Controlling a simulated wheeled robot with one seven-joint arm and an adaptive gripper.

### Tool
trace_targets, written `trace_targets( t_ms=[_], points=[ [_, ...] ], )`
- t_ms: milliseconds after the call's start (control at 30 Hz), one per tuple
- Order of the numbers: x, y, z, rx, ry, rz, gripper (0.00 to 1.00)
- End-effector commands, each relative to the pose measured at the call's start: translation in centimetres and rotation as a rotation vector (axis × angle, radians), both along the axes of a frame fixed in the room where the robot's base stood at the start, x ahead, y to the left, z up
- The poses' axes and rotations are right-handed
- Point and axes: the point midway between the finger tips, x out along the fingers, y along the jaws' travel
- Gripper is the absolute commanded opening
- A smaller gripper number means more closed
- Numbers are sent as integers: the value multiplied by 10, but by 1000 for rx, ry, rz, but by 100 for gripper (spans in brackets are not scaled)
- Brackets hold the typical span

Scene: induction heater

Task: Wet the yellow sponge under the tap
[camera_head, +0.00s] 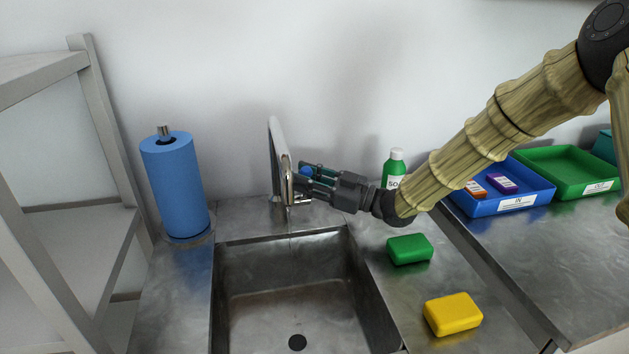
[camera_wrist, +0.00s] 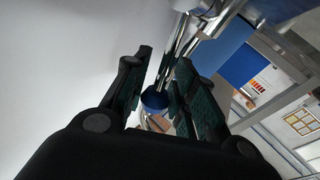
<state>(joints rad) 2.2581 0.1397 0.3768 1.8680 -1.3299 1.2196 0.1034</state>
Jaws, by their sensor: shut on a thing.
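The yellow sponge (camera_head: 453,314) lies on the steel counter to the right of the sink (camera_head: 225,290), apart from my gripper. The metal tap (camera_head: 280,165) stands at the back of the sink. My gripper (camera_head: 306,183) is at the tap's right side, shut on the blue-knobbed tap lever (camera_head: 306,171). In the wrist view, the blue knob (camera_wrist: 155,100) shows between the two dark fingers of my gripper (camera_wrist: 163,92). The fingers partly hide the lever.
A green sponge (camera_head: 410,249) lies behind the yellow one. A green bottle (camera_head: 393,168) stands behind my arm. A blue paper roll (camera_head: 175,186) stands left. A blue tray (camera_head: 518,204) with small boxes and a green tray (camera_head: 575,178) are at right. The sink basin is empty.

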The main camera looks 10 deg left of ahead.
Motion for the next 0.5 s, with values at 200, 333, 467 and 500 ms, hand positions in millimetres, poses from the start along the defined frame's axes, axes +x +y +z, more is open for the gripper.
trace_targets(
  t_ms=[200, 333, 467, 500],
  points=[
    [0, 0, 0, 0, 1, 0, 39],
    [0, -1, 0, -1, 1, 0, 48],
    [0, -1, 0, -1, 1, -1, 48],
    [0, -1, 0, -1, 1, -1, 48]
  ],
)
